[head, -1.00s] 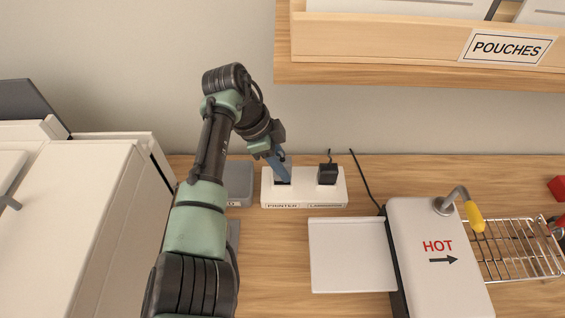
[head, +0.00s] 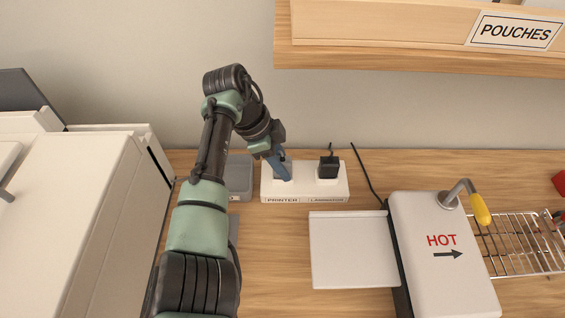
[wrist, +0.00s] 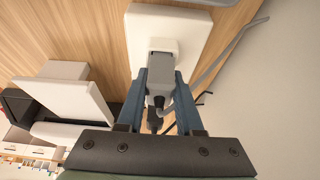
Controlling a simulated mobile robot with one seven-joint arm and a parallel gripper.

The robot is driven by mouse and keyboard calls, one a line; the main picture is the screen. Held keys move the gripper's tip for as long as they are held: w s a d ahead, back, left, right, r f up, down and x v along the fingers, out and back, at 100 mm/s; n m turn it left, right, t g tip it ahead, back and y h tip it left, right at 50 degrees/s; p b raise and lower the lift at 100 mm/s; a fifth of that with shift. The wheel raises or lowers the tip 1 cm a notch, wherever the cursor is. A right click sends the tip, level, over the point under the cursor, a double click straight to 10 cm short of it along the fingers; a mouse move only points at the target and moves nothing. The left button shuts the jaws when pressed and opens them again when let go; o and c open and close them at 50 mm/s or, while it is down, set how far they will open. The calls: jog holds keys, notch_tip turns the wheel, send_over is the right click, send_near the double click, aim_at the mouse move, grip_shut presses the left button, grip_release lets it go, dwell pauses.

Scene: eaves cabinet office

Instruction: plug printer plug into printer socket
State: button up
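The white power strip (head: 305,195) lies on the desk, its front labelled PRINTER at the left and LAMINATOR at the right. My gripper (head: 286,177) is over the printer end, pointing down. In the wrist view, my gripper's blue fingers (wrist: 161,84) are closed on both sides of the grey printer plug (wrist: 160,86). The plug's far end meets the raised white printer socket (wrist: 163,46). Its contact face is hidden, so I cannot tell how deep it sits. A grey cable (wrist: 228,50) runs from the plug.
A black plug (head: 328,168) sits in the laminator end, right beside my gripper. The laminator (head: 437,275), marked HOT, and its white tray (head: 352,250) stand front right. A grey box (head: 239,178) is left of the strip. The POUCHES shelf (head: 400,58) overhangs at upper right.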

jog(key=o, duration=0.5)
jog(key=shift+f, duration=0.25)
jog(key=shift+c, duration=0.2)
jog(key=shift+r, duration=0.15)
jog(key=v, duration=1.2)
jog(key=shift+r+p, duration=0.4)
jog(key=shift+a, duration=0.1)
